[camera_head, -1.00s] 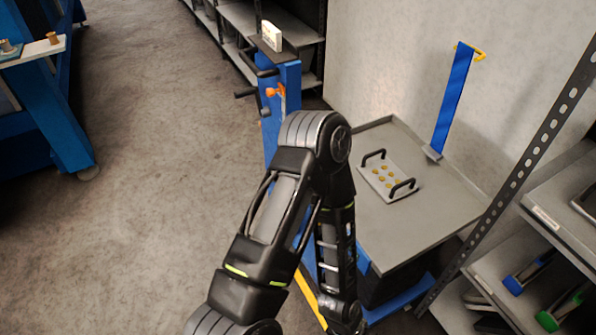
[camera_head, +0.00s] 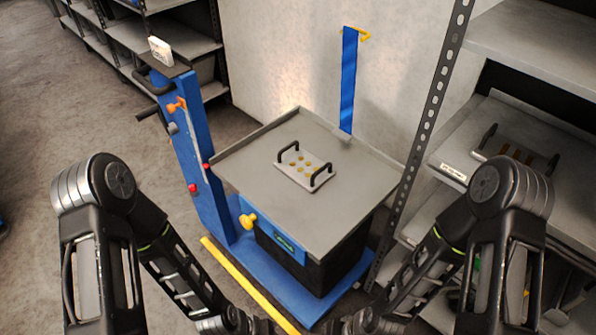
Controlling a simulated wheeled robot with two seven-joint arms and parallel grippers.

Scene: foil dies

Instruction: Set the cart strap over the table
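The cart strap (camera_head: 348,85) is a flat blue band standing upright at the back edge of the cart's grey table (camera_head: 250,165). Its top is at a yellow hook (camera_head: 361,35) near the wall, and its lower end meets a small grey piece at the table's rim. A grey die plate (camera_head: 304,171) with two black handles and several gold round spots lies on the table. The strap is not across the plate. Both my arms reach down to the bottom edge of the view. My grippers are below the frame.
The cart has a blue column (camera_head: 197,145) with black handles, an orange knob (camera_head: 176,105) and red buttons. A yellow knob (camera_head: 249,220) sits at the table's front. A perforated rack post (camera_head: 428,120) and shelves stand close on the right. Open floor lies left.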

